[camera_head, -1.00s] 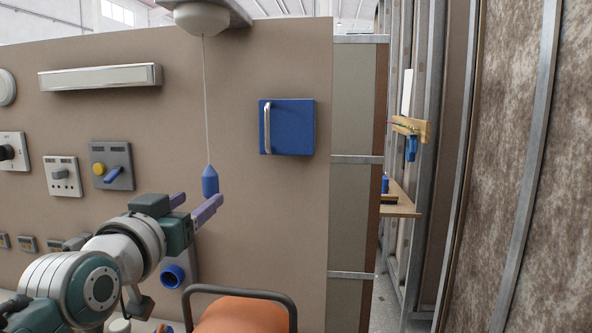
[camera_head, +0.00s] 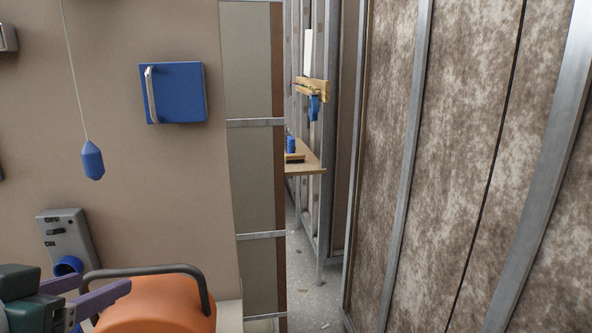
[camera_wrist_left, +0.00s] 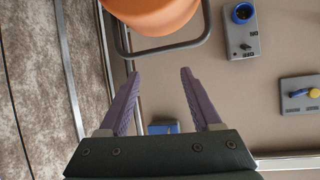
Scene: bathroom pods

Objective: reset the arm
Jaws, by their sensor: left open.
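My left gripper (camera_head: 104,284) is at the lower left of the head view, with its two purple fingers apart and nothing between them. It is in front of the orange rounded seat-like object (camera_head: 165,308) and its dark grey bar; I cannot tell whether they touch. In the left wrist view the open fingers (camera_wrist_left: 160,74) point toward the orange object (camera_wrist_left: 155,12), with a clear gap between them. My right gripper is not in view.
A grey OFF/ON box (camera_head: 66,235) with a blue round part is on the wall by the gripper. A blue pull (camera_head: 92,160) hangs on a cord. A blue cabinet (camera_head: 178,92) is on the wall. Mottled panels (camera_head: 465,160) stand at right, beyond a narrow gap.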

